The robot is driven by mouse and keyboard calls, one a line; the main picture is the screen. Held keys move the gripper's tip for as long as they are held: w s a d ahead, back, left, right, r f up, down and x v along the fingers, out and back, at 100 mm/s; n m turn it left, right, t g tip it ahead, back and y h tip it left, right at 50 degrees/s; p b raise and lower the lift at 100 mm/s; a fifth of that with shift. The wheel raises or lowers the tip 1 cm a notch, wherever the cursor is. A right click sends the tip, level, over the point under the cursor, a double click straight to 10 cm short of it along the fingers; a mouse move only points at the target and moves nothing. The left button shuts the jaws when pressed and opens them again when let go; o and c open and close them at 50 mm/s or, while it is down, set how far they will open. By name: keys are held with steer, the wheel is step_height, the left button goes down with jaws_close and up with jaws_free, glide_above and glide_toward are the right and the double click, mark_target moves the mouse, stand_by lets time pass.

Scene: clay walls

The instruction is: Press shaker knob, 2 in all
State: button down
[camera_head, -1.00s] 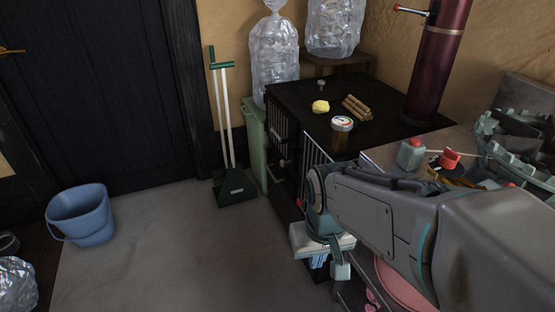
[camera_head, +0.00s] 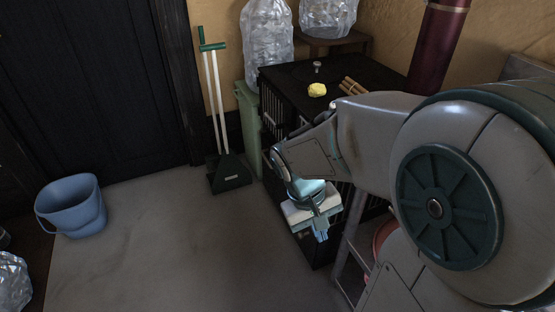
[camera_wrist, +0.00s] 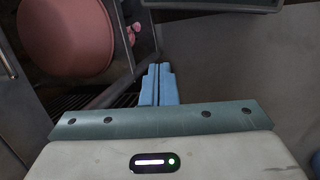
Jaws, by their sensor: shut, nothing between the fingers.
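No shaker knob can be made out with certainty now. A small grey metal piece (camera_head: 317,67) stands on top of the black cabinet (camera_head: 285,78), too small to identify. My arm covers the right part of the cabinet top and the counter beside it. My gripper (camera_head: 321,235) hangs pointing down in front of the cabinet, below its top and over the floor side. In the wrist view its blue fingers (camera_wrist: 158,75) are together with nothing between them.
A yellow lump (camera_head: 317,90) and brown sticks (camera_head: 352,86) lie on the cabinet. A pink round thing (camera_wrist: 65,30) sits on a low shelf. A blue bucket (camera_head: 72,207) and a dustpan (camera_head: 230,174) stand left. The floor between is clear.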

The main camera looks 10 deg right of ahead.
steer(key=w+d+f+n+t+h+b, duration=0.1)
steer(key=w+d+f+n+h, duration=0.15)
steer(key=w+f+h, duration=0.45)
steer(key=w+d+f+n+t+h+b, duration=0.1)
steer(key=w+d+f+n+t+h, duration=0.15)
steer(key=w+h, duration=0.4)
steer(key=w+a+f+n+t+y, duration=0.5)
steer(key=w+a+f+n+t, duration=0.6)
steer(key=w+a+t, duration=0.3)
steer(key=shift+f+n+t+b, duration=0.3)
steer(key=shift+f+t+b, duration=0.1)
steer(key=shift+t, duration=0.15)
steer(key=w+d, duration=0.1)
steer(key=d, duration=0.7)
steer(key=shift+w+d, duration=0.35)
steer(key=shift+w, duration=0.05)
steer(key=shift+d, duration=0.1)
stand_by(0.3)
steer(key=shift+w+d+p, duration=0.1)
steer(key=shift+d+p, duration=0.2)
